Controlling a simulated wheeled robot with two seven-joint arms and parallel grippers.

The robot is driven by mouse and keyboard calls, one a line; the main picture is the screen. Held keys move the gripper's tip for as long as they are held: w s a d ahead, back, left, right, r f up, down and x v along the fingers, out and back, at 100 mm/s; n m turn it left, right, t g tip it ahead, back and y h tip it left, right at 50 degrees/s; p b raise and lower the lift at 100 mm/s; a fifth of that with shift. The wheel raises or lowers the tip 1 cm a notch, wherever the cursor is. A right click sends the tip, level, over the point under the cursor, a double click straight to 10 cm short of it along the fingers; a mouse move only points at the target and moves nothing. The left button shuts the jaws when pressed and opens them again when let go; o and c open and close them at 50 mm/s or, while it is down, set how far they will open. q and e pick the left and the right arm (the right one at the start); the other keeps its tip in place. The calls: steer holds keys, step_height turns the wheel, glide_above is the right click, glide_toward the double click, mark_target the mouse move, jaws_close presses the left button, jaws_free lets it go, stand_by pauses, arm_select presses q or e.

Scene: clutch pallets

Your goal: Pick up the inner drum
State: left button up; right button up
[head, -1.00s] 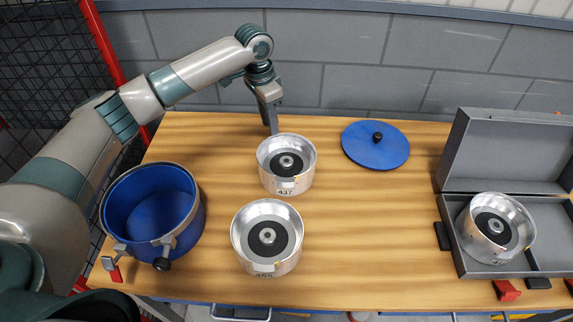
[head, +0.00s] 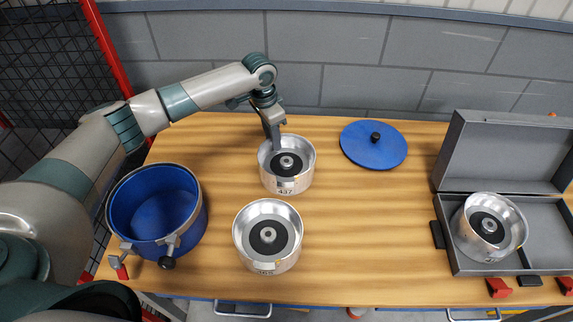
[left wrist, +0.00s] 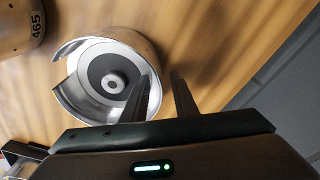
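A silver inner drum (head: 287,183) marked 437, with a dark ring and hub inside, stands upright on the table. My left gripper (head: 273,140) reaches down at its far rim. In the left wrist view the same drum (left wrist: 84,62) shows beside the open fingers (left wrist: 160,82). One finger overlaps the drum's opening and the other is outside the wall, so the rim lies between them. Whether they touch it I cannot tell. A second silver drum (head: 267,258) stands nearer, and its label 465 (left wrist: 37,22) shows in the left wrist view. My right gripper is not in view.
A blue pot (head: 114,213) with clamps stands at the left. A blue lid (head: 352,152) with a black knob lies at the back. An open grey case (head: 452,240) at the right holds another silver drum (head: 518,240). The table's middle right is clear.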

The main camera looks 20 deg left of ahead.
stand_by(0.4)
arm_select(q)
jaws_close()
stand_by(1.2)
steer(key=shift+w+r, duration=0.15)
